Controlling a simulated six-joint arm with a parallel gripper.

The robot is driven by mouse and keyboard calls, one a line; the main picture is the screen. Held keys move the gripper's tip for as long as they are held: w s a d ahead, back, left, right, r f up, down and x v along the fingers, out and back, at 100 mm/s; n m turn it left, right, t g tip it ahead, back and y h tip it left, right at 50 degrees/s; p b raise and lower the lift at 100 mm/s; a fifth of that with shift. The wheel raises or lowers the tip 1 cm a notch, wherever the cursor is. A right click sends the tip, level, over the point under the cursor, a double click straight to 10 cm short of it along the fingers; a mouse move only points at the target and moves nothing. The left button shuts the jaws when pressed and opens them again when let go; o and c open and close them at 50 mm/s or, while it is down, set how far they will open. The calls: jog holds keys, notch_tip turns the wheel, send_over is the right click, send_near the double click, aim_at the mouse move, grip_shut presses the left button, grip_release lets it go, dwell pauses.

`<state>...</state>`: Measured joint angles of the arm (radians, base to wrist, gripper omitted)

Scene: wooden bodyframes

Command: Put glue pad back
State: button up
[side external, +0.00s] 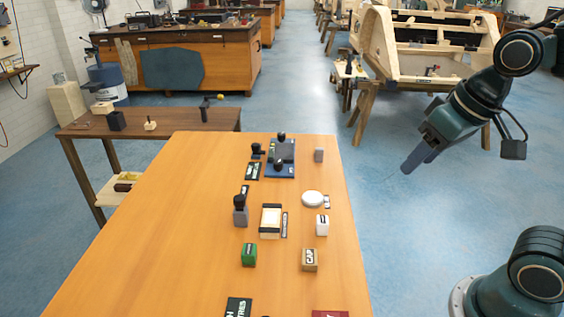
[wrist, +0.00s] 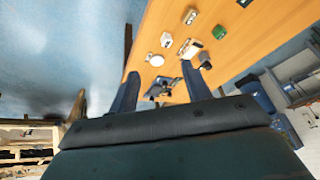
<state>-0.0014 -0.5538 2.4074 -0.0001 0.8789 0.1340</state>
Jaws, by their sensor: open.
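My gripper (side external: 411,163) is open and empty, in the air off the right side of the orange wooden table (side external: 170,240). In the wrist view its two fingers (wrist: 160,70) stand apart with nothing between them. A cream rectangular pad with dark ends (side external: 270,219) lies mid-table; it also shows in the wrist view (wrist: 190,48). A dark pad on a blue base (side external: 281,165), with a black knob on it, lies at the far end. A round white disc (side external: 312,198) lies to the right. I cannot tell for certain which is the glue pad.
A grey block with a black knob (side external: 240,211) stands left of the cream pad. A white block (side external: 322,225), a green block (side external: 249,254) and a tan block (side external: 310,260) stand nearby. The table's left part is clear. A brown side table (side external: 160,122) stands behind left.

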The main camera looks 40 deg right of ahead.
jog(key=shift+n+t, duration=0.5)
jog(key=shift+n, duration=0.3)
jog(key=shift+s, duration=2.1)
jog(key=o, duration=1)
jog(key=shift+w+r, duration=0.15)
jog(key=shift+w, duration=0.1)
jog(key=shift+o, duration=0.7)
jog(key=shift+w+a+r, duration=0.15)
jog(key=shift+w, duration=0.05)
jog(key=w+a+r+m+g, duration=0.1)
jog(key=w+a+m, duration=0.3)
jog(key=w, duration=0.5)
jog(key=w+a+r+m+g, duration=0.1)
jog(key=w+a+m+g, duration=0.3)
jog(key=w, duration=0.4)
jog(key=shift+w+a+r+m+g, duration=0.15)
jog(key=shift+w+a+m+g, duration=0.3)
jog(key=shift+a, duration=0.55)
jog(key=shift+s, duration=0.1)
notch_tip(320, 180, down, 10)
